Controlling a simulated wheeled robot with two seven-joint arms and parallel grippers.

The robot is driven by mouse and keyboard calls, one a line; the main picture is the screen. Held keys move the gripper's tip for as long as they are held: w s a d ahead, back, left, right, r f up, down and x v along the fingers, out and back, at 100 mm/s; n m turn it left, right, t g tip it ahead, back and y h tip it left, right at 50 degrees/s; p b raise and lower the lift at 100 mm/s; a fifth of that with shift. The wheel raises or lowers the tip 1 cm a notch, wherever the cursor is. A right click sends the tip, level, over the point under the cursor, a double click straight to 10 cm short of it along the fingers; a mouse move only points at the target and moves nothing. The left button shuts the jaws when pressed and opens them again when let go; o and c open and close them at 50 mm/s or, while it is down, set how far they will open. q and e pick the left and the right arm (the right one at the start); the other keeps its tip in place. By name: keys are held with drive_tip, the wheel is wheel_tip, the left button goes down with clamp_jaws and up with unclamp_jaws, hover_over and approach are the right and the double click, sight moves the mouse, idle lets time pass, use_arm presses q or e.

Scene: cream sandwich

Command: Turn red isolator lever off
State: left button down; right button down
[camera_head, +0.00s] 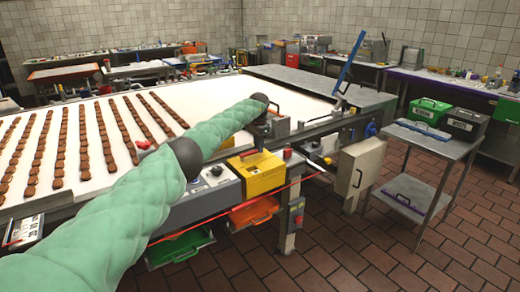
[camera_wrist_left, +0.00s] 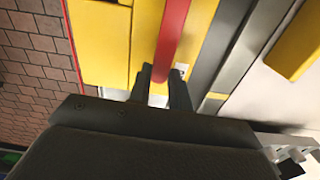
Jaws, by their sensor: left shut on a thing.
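The red isolator lever (camera_wrist_left: 172,45) shows in the left wrist view as a red bar against a yellow housing (camera_wrist_left: 105,40). My left gripper (camera_wrist_left: 163,75) has its two dark fingers on either side of the lever's near end, shut on it. In the head view, the yellow box (camera_head: 262,178) stands at the front edge of the conveyor. My left arm, in a green padded sleeve, reaches across to just above this box. The lever cannot be made out clearly in the head view. My right gripper is in neither view.
The white conveyor (camera_head: 200,105) carries rows of brown biscuits (camera_head: 82,140). A grey control panel (camera_head: 205,190) sits beside the yellow box, with an orange crate (camera_head: 254,212) below. A metal trolley (camera_head: 425,143) stands at the right. The tiled floor (camera_head: 345,240) in front is clear.

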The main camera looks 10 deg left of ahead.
use_arm(q)
drive_tip(key=shift+w+a+r, duration=0.1)
drive_tip(key=shift+w, duration=0.05)
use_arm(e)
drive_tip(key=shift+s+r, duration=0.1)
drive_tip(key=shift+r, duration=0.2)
use_arm(q)
drive_tip(key=c, duration=1.3)
unclamp_jaws()
drive_tip(key=shift+r, duration=0.1)
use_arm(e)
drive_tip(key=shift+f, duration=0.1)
use_arm(q)
drive_tip(key=shift+r, duration=0.3)
wheel_tip(320, 180, up, 6)
drive_tip(key=shift+f+b, duration=0.1)
drive_tip(key=shift+b, duration=0.9)
drive_tip(key=shift+r, duration=0.55)
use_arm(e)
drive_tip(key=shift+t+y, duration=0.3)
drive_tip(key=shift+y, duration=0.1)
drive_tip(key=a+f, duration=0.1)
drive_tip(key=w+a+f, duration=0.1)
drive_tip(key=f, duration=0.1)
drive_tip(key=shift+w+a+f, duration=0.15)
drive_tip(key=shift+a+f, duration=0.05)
